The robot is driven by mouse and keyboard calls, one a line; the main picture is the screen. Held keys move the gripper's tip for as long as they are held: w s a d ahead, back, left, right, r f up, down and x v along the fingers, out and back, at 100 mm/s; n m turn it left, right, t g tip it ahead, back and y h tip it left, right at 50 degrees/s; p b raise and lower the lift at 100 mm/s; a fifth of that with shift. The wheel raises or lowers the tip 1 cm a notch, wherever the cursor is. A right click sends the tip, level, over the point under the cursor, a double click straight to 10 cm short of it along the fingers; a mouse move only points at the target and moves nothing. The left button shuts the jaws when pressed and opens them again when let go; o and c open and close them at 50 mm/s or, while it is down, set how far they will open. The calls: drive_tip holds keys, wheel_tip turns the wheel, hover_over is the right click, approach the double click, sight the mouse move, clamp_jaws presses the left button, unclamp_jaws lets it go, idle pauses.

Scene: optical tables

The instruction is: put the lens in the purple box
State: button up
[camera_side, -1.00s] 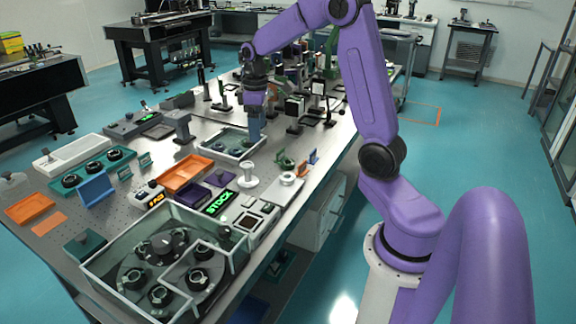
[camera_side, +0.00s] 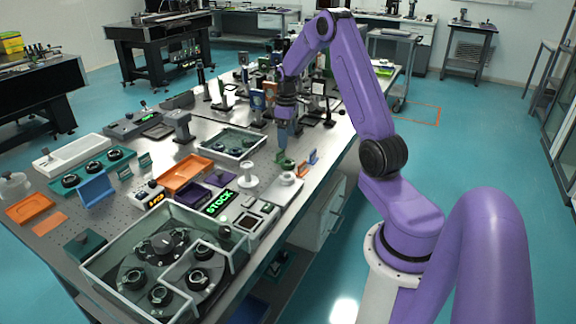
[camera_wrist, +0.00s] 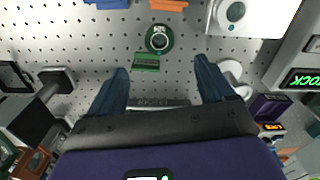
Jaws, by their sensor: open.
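A round, dark green-rimmed lens mount (camera_side: 285,162) stands on the perforated table; in the wrist view its ring (camera_wrist: 158,38) lies beyond my fingertips, beside a small green plate (camera_wrist: 146,63). My gripper (camera_side: 283,143) points down just above and behind it. In the wrist view my gripper (camera_wrist: 162,76) has its two blue fingers wide apart with nothing between them. The purple box (camera_side: 221,178) is low and dark, left of the lens mount; it also shows in the wrist view (camera_wrist: 270,105), at the right. Its inside is hard to make out.
An orange tray (camera_side: 186,173) and the lit STOCK sign (camera_side: 219,202) flank the purple box. A white spool-like post (camera_side: 248,173) stands between box and lens mount. A clear-walled tray (camera_side: 231,143) is behind. Orange (camera_side: 303,167) and blue (camera_side: 313,156) pieces stand right.

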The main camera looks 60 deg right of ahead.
sight(288, 162)
wheel_tip(288, 162, down, 10)
drive_tip(key=shift+s+r, duration=0.15)
drive_tip(key=shift+r, duration=0.1)
idle(0.3)
drive_tip(key=c, duration=1.2)
drive_tip(key=shift+c, duration=0.2)
drive_tip(key=shift+r, duration=0.2)
